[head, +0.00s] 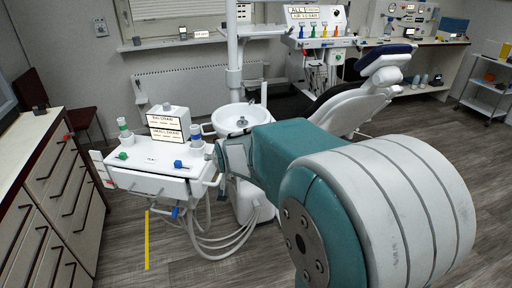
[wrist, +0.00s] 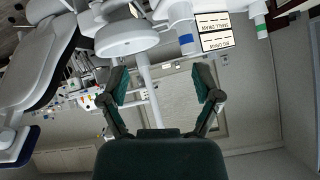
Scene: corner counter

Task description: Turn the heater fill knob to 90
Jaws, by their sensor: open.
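I cannot tell which control is the heater fill knob; no readable label in view names it. In the head view, a white dental cart (head: 147,183) at left carries a small green knob (head: 122,155), a small blue knob (head: 178,164) and a box with a grey top knob (head: 167,106). My gripper (wrist: 160,90) is open and empty in the wrist view, its green-padded fingers apart in front of a pale wall panel. In the head view my arm reaches toward the cart and basin, and its gripper end cannot be made out.
A white basin (head: 240,119) stands right of the cart, with hoses below. A dental chair (head: 365,98) is behind my arm. A drawer cabinet (head: 60,170) lines the left. A rear counter unit (head: 318,41) holds coloured tools. A radiator (head: 180,90) is on the back wall.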

